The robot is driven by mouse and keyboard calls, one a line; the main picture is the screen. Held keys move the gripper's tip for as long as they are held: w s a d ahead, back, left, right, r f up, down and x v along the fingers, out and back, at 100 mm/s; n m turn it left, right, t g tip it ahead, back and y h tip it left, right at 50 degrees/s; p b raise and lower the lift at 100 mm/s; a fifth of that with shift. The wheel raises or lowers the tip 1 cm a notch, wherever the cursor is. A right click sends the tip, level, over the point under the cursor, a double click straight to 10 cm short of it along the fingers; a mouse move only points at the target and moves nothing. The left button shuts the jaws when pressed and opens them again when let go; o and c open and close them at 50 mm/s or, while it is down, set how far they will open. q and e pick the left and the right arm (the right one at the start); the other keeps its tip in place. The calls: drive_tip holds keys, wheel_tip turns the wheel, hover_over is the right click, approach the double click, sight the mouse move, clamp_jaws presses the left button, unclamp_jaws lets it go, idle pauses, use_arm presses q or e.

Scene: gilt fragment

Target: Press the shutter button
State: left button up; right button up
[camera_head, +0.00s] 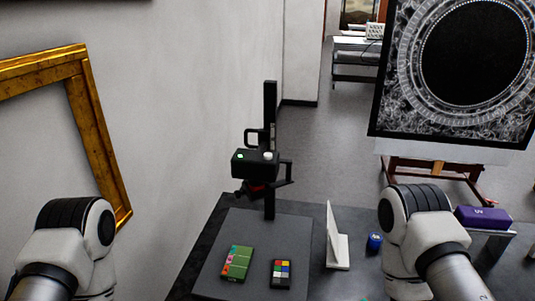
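A black camera (255,167) hangs on a black upright post (270,115) that stands on a grey base board (220,255). On the camera's top face are a small glowing green spot (240,156) and a round pale button (268,156) to its right. Nothing touches the camera. My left arm shows at the lower left and my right arm at the lower right, both well apart from the camera. Neither gripper's fingers show in the view.
A green card (237,262) and a colour chart (281,273) lie on the board. A gilt frame (88,130) is at left, a large dark picture (394,120) at right.

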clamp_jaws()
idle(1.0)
